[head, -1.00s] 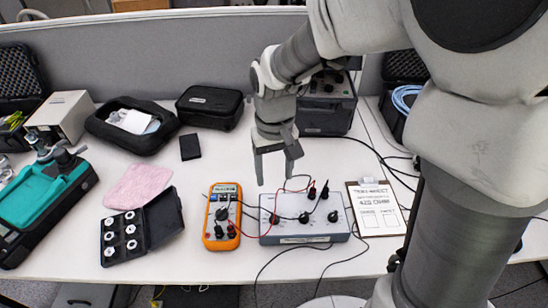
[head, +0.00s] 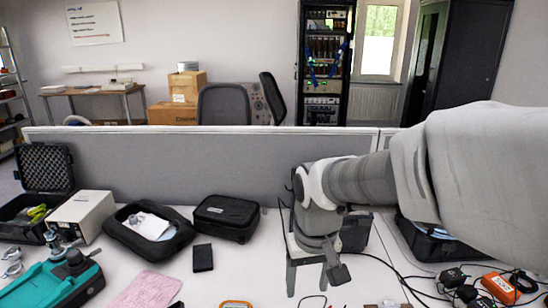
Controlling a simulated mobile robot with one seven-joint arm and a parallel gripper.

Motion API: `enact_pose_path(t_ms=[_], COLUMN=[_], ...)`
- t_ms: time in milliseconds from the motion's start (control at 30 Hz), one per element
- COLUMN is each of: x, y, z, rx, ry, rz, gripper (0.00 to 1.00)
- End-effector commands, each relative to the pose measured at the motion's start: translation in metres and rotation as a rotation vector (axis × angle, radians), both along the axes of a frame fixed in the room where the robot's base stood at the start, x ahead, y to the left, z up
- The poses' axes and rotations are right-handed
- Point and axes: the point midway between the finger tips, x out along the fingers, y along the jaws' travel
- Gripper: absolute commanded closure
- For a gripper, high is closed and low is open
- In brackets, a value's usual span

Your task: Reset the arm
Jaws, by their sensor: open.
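My gripper (head: 315,282) points down over the white bench, right of the middle of the head view. Its two fingers are apart with nothing between them. My arm reaches in from the right edge and hides part of the divider and of the dark instrument box (head: 355,232) behind the wrist. Only the top edge of the orange multimeter (head: 236,304) shows at the bottom of the view, left of my gripper.
A grey divider (head: 180,165) stands behind the bench. A closed black case (head: 227,217), an open black pouch (head: 140,250), a beige box (head: 82,215) and a teal device (head: 52,285) stand left. Cables and an orange-labelled item (head: 500,289) lie right.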

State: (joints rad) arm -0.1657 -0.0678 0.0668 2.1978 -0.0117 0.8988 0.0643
Motion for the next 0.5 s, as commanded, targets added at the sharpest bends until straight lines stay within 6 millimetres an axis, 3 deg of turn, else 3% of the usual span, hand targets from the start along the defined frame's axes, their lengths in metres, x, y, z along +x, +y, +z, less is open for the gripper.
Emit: enact_pose_path(t_ms=[33, 200, 500], x=[-0.008, -0.035, -0.085], y=[-0.009, -0.034, -0.066], z=[0.020, 0.060, 0.106], rx=[0.005, 0.017, 0.034], ry=[-0.038, -0.141, -0.308], rz=[-0.017, -0.065, -0.142], gripper=[0.35, 0.35, 0.35])
